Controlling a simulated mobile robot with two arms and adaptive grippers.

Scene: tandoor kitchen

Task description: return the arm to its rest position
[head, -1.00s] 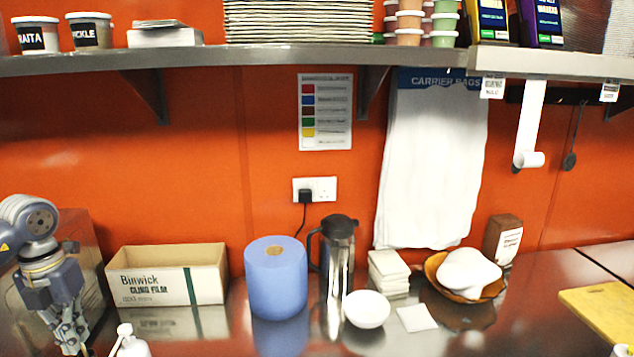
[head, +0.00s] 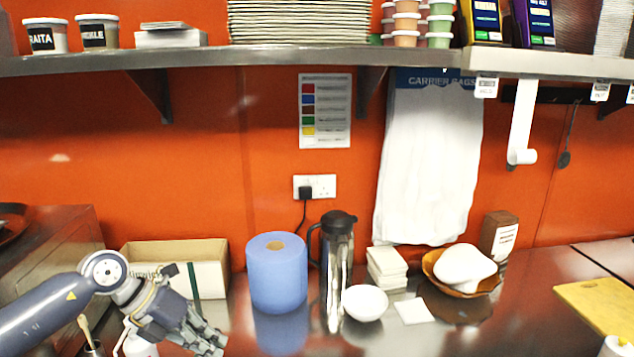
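My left arm comes in from the lower left, and my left gripper (head: 208,343) points down and to the right at the bottom of the head view. It is in front of the cling film box (head: 213,272) and left of the blue paper roll (head: 277,272). Its fingers are small and seen from behind, so I cannot tell whether they are apart or together. I see nothing held between them. My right arm and gripper are not in the view.
On the steel counter are a dark jug (head: 337,262), a white bowl (head: 366,304), stacked white squares (head: 387,267) and a wooden bowl (head: 437,272). A yellow board (head: 605,303) lies at right. A shelf (head: 300,54) runs above.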

